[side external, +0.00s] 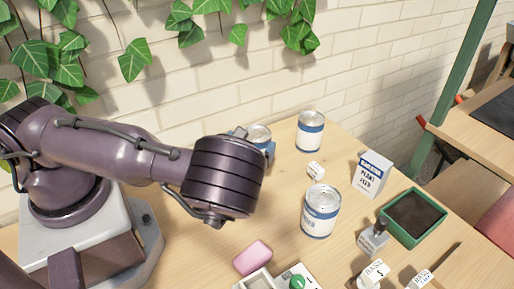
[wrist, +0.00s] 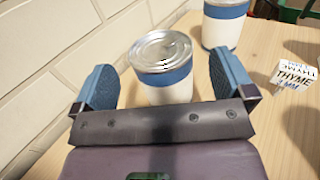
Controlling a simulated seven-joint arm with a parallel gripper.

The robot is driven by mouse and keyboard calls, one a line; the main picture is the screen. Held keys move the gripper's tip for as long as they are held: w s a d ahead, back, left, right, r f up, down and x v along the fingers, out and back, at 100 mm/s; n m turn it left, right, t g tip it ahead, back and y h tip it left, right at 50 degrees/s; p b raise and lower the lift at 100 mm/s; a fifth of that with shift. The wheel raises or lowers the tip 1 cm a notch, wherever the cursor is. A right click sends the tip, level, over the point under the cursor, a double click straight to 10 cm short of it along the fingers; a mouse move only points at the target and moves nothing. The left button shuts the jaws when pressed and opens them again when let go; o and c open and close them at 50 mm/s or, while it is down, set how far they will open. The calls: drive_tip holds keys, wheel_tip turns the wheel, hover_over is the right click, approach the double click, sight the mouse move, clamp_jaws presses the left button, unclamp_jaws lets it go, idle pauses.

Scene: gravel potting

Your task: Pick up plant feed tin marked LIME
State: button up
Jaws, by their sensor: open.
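Three white tins with blue bands and silver lids stand on the wooden table; I cannot read LIME on any of them. One tin (side external: 258,134) is partly hidden behind my wrist. A second tin (side external: 310,131) stands behind it to the right, and a third tin (side external: 320,212) stands nearer the camera. In the wrist view my gripper (wrist: 162,68) is open, its blue fingers on either side of the nearest tin (wrist: 165,85), with gaps visible. Another tin (wrist: 222,30) stands just beyond the right finger. In the side view my fingers are mostly hidden.
A small white block marked THYME (wrist: 296,75) lies right of the tins. A plant feed box (side external: 371,174), a green soil tray (side external: 440,232), a dark-handled stamp (side external: 373,240) and a pink block (side external: 252,258) are on the table. A brick wall (side external: 300,80) runs behind.

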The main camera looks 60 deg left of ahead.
sight(257, 133)
drive_tip(key=x, duration=0.4)
drive_tip(key=shift+w+a, duration=0.2)
drive_tip(key=shift+w, duration=0.1)
drive_tip(key=c, duration=1.1)
drive_tip(key=shift+r, duration=0.1)
